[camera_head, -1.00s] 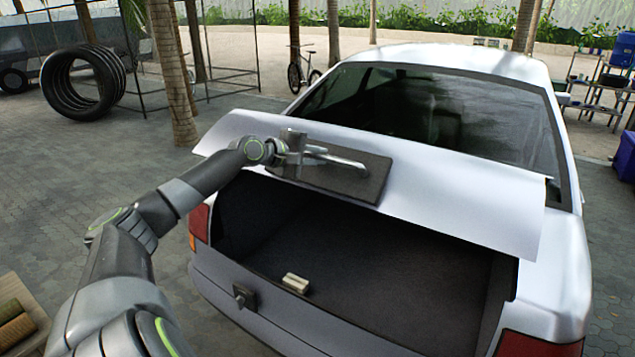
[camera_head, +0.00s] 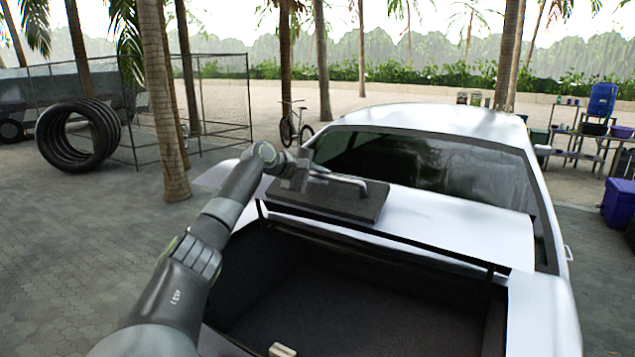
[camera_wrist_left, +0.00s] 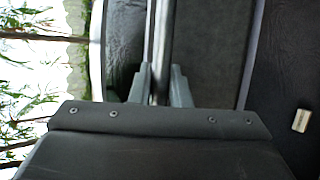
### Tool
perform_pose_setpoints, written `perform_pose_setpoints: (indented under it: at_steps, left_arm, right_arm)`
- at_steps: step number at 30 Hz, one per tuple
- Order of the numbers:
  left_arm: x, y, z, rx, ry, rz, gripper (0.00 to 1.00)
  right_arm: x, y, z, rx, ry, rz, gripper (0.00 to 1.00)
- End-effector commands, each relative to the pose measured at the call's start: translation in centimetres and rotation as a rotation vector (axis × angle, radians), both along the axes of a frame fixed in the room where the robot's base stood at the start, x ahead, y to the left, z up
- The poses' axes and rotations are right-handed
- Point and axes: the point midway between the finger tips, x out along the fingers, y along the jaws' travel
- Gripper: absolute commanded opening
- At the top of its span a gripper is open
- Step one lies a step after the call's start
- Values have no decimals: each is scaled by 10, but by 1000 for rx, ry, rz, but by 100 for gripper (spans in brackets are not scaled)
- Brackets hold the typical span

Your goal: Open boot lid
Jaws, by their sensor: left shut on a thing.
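The white boot lid (camera_head: 450,221) of the car is raised, and the dark boot space (camera_head: 350,300) below it is in view. A dark plate (camera_head: 345,203) with a metal bar handle (camera_head: 350,181) is on the lid. My left gripper (camera_head: 305,175) is at the handle's left end and shut on it. In the left wrist view the gripper's fingers (camera_wrist_left: 161,85) close around the bar. My right gripper is in neither view.
A small cream block (camera_head: 282,350) lies in the boot; it also shows in the left wrist view (camera_wrist_left: 301,120). A palm trunk (camera_head: 163,110) and stacked tyres (camera_head: 78,135) stand to the left. A shelf and a blue bin (camera_head: 619,201) are at the right.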

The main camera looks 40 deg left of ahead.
Motion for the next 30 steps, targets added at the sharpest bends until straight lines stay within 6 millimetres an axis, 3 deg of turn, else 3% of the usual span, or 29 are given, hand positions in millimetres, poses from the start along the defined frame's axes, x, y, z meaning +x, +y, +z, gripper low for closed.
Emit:
perform_pose_setpoints:
  at_steps: [19, 20, 24, 30]
  left_arm:
    - [5, 2, 3, -3, 22, 0, 0]
    - [5, 2, 3, -3, 22, 0, 20]
    - [5, 2, 3, -3, 21, 0, 38]
    - [5, 2, 3, -3, 21, 0, 38]
  right_arm:
    - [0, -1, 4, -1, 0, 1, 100]
    - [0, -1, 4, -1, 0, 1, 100]
    - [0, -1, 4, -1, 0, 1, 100]
    - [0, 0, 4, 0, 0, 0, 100]
